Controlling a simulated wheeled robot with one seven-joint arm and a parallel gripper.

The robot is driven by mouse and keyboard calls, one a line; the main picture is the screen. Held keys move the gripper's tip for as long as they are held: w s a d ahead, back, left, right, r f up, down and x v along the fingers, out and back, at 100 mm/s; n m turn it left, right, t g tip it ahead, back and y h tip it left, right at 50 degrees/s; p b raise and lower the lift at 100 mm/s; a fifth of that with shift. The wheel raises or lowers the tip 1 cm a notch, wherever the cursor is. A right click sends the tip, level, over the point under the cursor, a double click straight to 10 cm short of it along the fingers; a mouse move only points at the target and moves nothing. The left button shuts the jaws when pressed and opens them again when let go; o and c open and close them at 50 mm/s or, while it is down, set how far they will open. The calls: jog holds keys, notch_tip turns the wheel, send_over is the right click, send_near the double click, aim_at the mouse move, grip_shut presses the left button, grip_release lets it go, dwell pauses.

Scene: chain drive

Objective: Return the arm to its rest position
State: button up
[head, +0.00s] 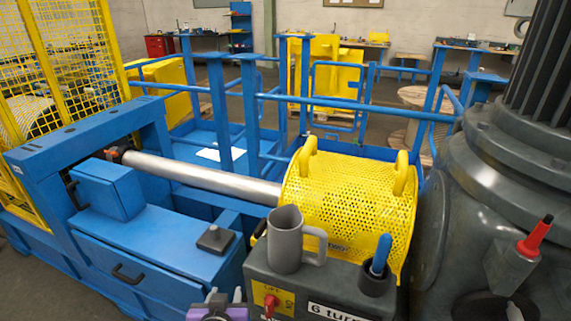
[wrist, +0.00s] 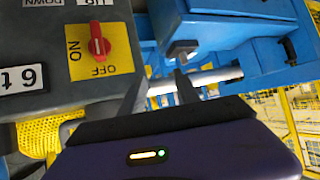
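My gripper (head: 224,293) shows at the bottom edge of the head view, left of the grey control box (head: 330,290). In the wrist view its two fingers (wrist: 160,82) stand apart with nothing between them, above its dark purple body. The red switch (head: 270,303) on its yellow ON/OFF plate is on the box front, just right of my gripper. The switch also shows in the wrist view (wrist: 97,40), where the scene is upside down, and the fingers look clear of it. Most of my arm is out of view.
A grey mug (head: 286,240) and a blue-handled tool in a dark cup (head: 376,268) stand on the box. A yellow perforated guard (head: 345,210) covers part of the steel shaft (head: 200,176) behind. A blue drawer cabinet (head: 150,250) is left; a large grey machine (head: 470,210) is right.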

jog(key=s+d+r+t, duration=0.1)
jog(key=s+d+r, duration=0.2)
jog(key=s+d, duration=1.4)
jog(key=s+d+r+t+h, duration=0.1)
jog(key=s+d+r, duration=0.3)
jog(key=s+d, duration=1.2)
jog(key=s+t, duration=0.1)
jog(key=s, duration=0.4)
jog(key=shift+d+m+t, duration=0.3)
jog(key=shift+d, duration=0.05)
